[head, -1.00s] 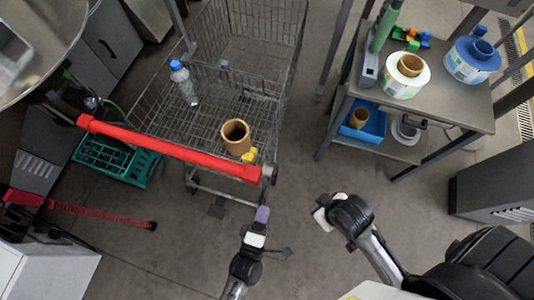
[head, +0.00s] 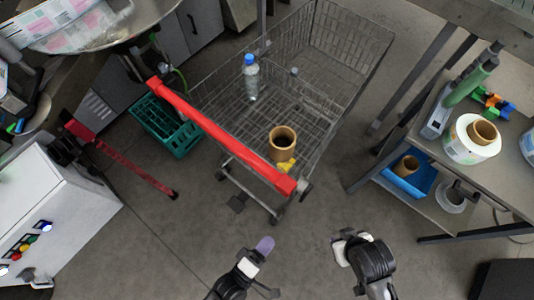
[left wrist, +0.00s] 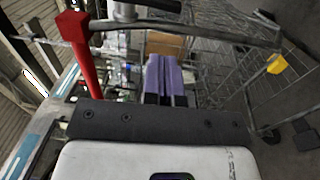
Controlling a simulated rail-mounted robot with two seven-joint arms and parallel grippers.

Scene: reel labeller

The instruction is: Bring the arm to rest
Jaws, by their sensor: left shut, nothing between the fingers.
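My left gripper (head: 264,246) is at the lower middle of the head view, above bare floor in front of the cart. Its purple fingers are closed together with nothing between them. They also show side by side in the left wrist view (left wrist: 164,76). My right gripper (head: 343,246) is a short way to the right, also above the floor. Its fingers are too small and angled to tell whether they are apart. No object is seen in either gripper.
A shopping cart (head: 222,133) with a red handle holds a bottle (head: 251,78) and a brown cardboard tube (head: 282,145). A shelf table (head: 500,177) stands at right. A white cabinet with buttons (head: 58,215) stands at left. A green crate (head: 167,125) lies beyond it.

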